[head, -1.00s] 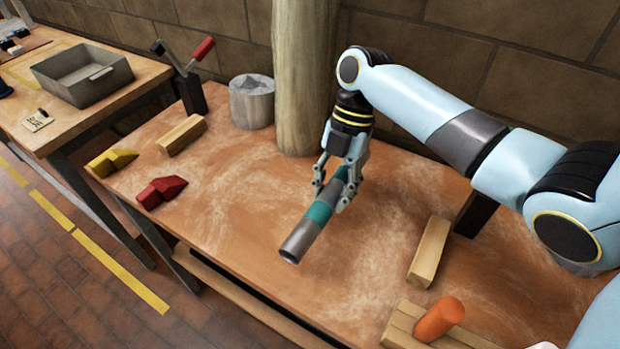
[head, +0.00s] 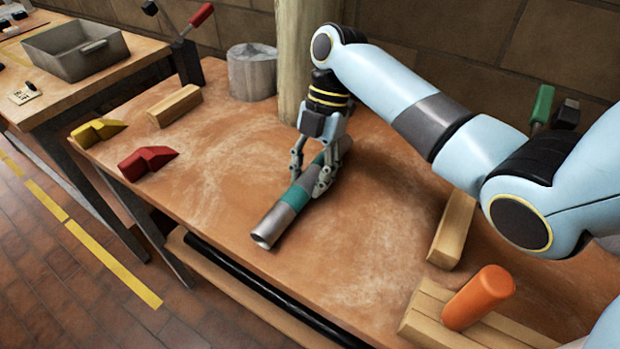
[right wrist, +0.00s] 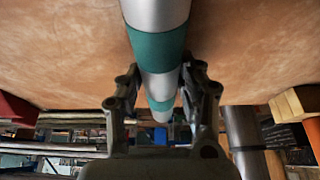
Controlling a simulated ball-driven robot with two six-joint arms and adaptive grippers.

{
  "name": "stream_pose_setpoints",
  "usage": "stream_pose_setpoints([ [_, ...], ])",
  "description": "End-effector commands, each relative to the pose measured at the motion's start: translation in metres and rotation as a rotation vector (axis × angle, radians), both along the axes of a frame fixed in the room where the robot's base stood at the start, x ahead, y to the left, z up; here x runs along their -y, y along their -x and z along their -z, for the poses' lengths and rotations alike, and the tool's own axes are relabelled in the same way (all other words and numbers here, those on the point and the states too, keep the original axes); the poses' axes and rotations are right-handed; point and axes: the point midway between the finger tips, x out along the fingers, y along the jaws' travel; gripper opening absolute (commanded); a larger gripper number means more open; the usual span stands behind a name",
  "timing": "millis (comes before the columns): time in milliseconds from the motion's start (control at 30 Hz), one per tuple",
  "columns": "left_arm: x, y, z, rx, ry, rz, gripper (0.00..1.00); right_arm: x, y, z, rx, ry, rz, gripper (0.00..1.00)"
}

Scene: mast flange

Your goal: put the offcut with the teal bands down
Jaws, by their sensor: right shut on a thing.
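The offcut is a grey metal tube with teal bands (head: 279,214). It lies slantwise in the head view, its open near end at lower left, low at the tabletop (head: 370,265); I cannot tell whether it touches. My right gripper (head: 313,184) is shut on it, one finger on each side. In the right wrist view the tube (right wrist: 157,50) runs between the fingers (right wrist: 160,98), two teal bands showing. The far end is partly hidden by the gripper. My left gripper is not in view.
A wooden post (head: 302,55) and a grey cylinder (head: 252,74) stand behind. Red (head: 148,161) and yellow (head: 97,132) blocks lie left; wooden blocks (head: 175,105) (head: 453,229) lie left and right. Bare tabletop surrounds the tube.

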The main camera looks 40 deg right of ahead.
Motion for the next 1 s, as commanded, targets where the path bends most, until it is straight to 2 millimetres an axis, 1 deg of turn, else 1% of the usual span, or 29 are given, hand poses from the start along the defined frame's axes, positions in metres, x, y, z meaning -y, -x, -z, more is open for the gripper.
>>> stream_pose_setpoints([
  [67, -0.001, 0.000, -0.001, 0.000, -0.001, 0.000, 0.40, 0.000, 0.000, -0.002, 0.001, 0.000, 0.000, 0.00],
  [200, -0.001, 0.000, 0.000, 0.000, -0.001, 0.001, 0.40, 0.000, 0.000, 0.002, 0.000, 0.000, 0.000, 0.00],
  [233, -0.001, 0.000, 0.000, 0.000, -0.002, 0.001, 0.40, 0.000, 0.000, 0.002, -0.001, 0.000, 0.000, 0.39],
  [400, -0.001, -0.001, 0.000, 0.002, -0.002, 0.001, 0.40, 0.000, 0.000, 0.002, 0.000, 0.000, 0.000, 0.59],
  [633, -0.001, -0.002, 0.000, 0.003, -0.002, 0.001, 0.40, 0.000, 0.000, 0.002, 0.000, 0.000, 0.000, 0.59],
  [767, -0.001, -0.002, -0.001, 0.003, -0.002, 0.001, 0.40, 0.002, -0.001, -0.006, 0.002, 0.001, 0.001, 0.59],
  [867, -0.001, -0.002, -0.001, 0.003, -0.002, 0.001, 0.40, 0.008, -0.004, -0.020, 0.003, 0.003, 0.001, 0.59],
  [1000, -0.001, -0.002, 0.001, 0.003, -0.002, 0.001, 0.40, 0.020, -0.009, -0.050, 0.005, 0.003, 0.000, 0.59],
])
